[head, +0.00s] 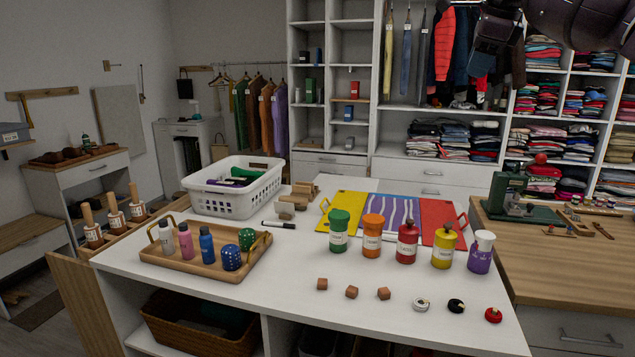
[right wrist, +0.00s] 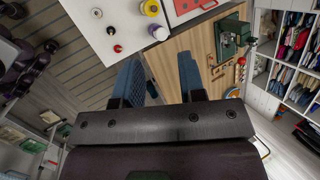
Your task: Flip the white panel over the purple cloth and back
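A folding board lies flat on the white table. Its yellow panel (head: 343,211) is at left and its red panel (head: 441,222) at right. The purple and white striped cloth (head: 386,214) lies between them, uncovered. A flat white area (head: 343,183) just behind the cloth appears to be the white panel, hard to tell from the tabletop. My right gripper (right wrist: 158,75) is open and empty, above the wooden counter to the right of the board. In the head view only its dark arm and hand show, at the upper right. My left gripper is not in view.
Several coloured jars (head: 405,242) stand along the board's front edge. Small wooden cubes (head: 351,292) and round lids (head: 456,306) lie in front. A white basket (head: 231,190) and a bottle tray (head: 207,258) are at left. A green machine (head: 507,194) stands on the wooden counter.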

